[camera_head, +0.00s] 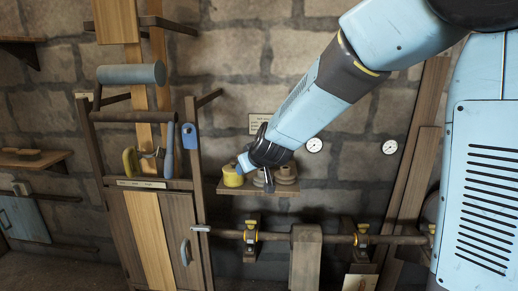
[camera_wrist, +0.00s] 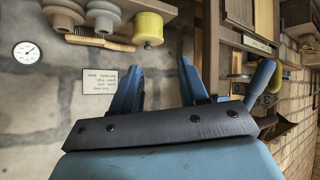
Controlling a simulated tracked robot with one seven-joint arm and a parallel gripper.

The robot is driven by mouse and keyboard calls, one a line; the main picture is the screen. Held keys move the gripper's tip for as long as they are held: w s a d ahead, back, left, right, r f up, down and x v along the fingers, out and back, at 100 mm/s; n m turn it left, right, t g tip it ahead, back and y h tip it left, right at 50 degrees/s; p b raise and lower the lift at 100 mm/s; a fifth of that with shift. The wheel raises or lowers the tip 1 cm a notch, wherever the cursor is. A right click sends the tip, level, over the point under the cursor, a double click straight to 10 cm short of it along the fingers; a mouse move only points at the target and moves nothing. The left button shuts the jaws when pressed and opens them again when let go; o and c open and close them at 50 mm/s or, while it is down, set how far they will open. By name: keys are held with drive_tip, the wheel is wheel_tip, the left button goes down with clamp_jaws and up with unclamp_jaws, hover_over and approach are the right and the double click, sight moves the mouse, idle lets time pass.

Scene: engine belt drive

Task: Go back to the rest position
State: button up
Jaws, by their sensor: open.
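My gripper (camera_wrist: 158,90) is open in the wrist view, with its two blue fingers apart and nothing between them. In the head view my gripper (camera_head: 252,170) is at the end of my light blue arm, in front of a small wall shelf (camera_head: 258,188). Grey-brown pulleys (camera_head: 286,180) sit on the shelf to the right, partly hidden by my gripper.
A horizontal shaft (camera_head: 335,238) runs below the shelf on dark and yellow mounts. A wooden cabinet (camera_head: 158,235) with a grey roller (camera_head: 131,74) above stands left. Two gauges (camera_head: 314,145) hang on the stone wall. Planks (camera_head: 415,170) lean at the right.

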drive_tip(key=s+d+r+m+g, duration=0.1)
drive_tip(key=s+d+r, duration=0.2)
drive_tip(key=s+d, duration=0.3)
drive_tip(key=s+d+r+m+g, duration=0.1)
drive_tip(key=s+d+r+m, duration=0.1)
drive_tip(key=s+d+r, duration=0.4)
drive_tip(key=s+d+f+m+g+h, duration=0.2)
drive_tip(key=s+d+m+h, duration=0.2)
drive_tip(key=s+d, duration=1)
drive_tip(key=s, duration=0.3)
drive_tip(key=shift+s+d, duration=0.25)
drive_tip(key=shift+d, duration=0.15)
drive_tip(key=shift+d, duration=0.15)
